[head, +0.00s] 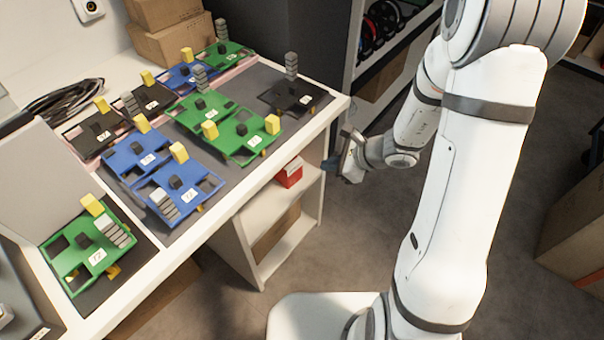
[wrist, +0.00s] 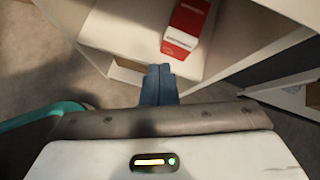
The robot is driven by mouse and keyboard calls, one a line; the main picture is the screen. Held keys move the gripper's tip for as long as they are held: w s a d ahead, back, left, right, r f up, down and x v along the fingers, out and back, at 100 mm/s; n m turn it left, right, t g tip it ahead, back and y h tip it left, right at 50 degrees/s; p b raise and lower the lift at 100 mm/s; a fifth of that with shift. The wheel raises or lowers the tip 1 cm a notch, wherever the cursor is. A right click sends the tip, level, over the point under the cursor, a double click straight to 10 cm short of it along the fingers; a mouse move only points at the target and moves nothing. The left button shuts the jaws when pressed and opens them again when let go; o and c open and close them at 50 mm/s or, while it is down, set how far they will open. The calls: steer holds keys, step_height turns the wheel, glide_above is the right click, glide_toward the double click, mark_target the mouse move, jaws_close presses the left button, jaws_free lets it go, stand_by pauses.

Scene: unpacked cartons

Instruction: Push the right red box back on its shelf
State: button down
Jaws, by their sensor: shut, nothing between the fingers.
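A red box (head: 289,173) with a white label sits on the upper shelf (head: 311,186) of the white unit under the table. In the wrist view the red and white box (wrist: 187,30) stands near the shelf's front edge, ahead of my gripper and slightly right. My gripper (wrist: 161,72) is shut and empty, its fingertips close to the front edge of the shelf and apart from the box. In the head view my gripper (head: 338,170) is right of the shelf, partly hidden by its own wrist. Only one red box shows.
The table (head: 211,222) above the shelf holds green, blue and black trays with small blocks. Below, a cardboard carton (head: 276,232) sits in the unit. A dark shelving rack (head: 335,40) stands behind. Grey floor is open between the unit and my arm.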

step_height(320, 180, down, 10)
steer(key=w+d+r+m+t+h+b, duration=0.1)
steer(key=w+d+m+b, duration=0.1)
steer(key=m, duration=0.3)
steer(key=b, duration=0.3)
glide_toward(298, 176)
step_height(298, 176, down, 4)
steer(key=w+a, duration=0.1)
steer(key=a, duration=0.1)
steer(key=shift+w+a+f, duration=0.25)
steer(key=shift+w+a, duration=0.45)
steer(key=shift+a, duration=0.05)
